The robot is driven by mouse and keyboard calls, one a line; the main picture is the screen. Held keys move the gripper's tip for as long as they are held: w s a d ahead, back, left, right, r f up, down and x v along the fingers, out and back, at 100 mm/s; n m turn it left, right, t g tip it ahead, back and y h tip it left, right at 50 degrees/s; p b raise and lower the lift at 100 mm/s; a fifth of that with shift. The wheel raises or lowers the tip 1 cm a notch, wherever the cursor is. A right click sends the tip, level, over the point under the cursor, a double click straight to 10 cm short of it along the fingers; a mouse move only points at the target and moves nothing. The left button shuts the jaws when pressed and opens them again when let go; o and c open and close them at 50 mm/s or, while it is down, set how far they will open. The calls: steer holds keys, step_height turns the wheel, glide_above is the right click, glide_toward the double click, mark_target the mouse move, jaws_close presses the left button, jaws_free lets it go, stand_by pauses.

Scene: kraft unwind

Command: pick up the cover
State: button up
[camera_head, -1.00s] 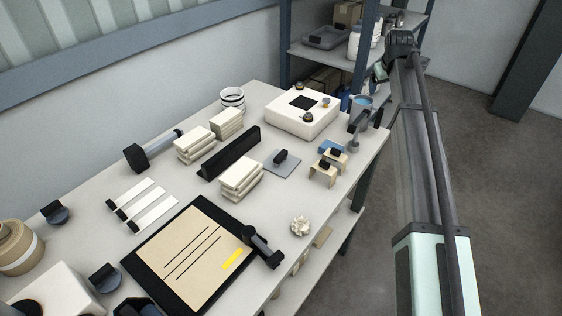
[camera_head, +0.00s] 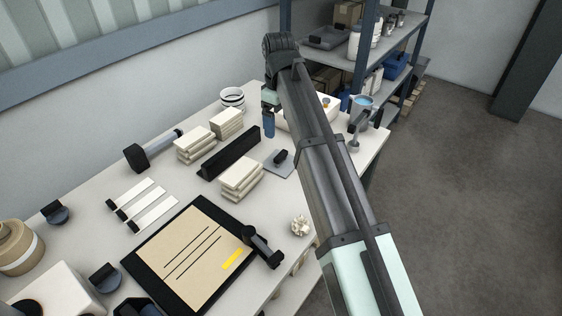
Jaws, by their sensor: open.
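A flat grey square plate with a black handle, which looks like the cover (camera_head: 278,167), lies on the table to the right of the long black bar. The white box (camera_head: 290,122) is mostly hidden behind my arm.
Stacks of cream blocks (camera_head: 241,179) and the black bar (camera_head: 230,152) stand close to the plate's left. A cream cup with dark bands (camera_head: 232,98) stands at the back edge. A clipboard-like board (camera_head: 190,254) lies nearer. Shelves (camera_head: 345,58) stand behind.

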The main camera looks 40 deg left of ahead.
glide_above(281, 154)
step_height(281, 154, down, 8)
steer(key=shift+s+a+r, duration=0.15)
steer(key=shift+r, duration=0.05)
steer(key=shift+d+f, duration=0.2)
steer(key=shift+f, duration=2.4)
steer(key=shift+c, duration=0.2)
steer(key=c, duration=1)
steer(key=shift+r, duration=0.1)
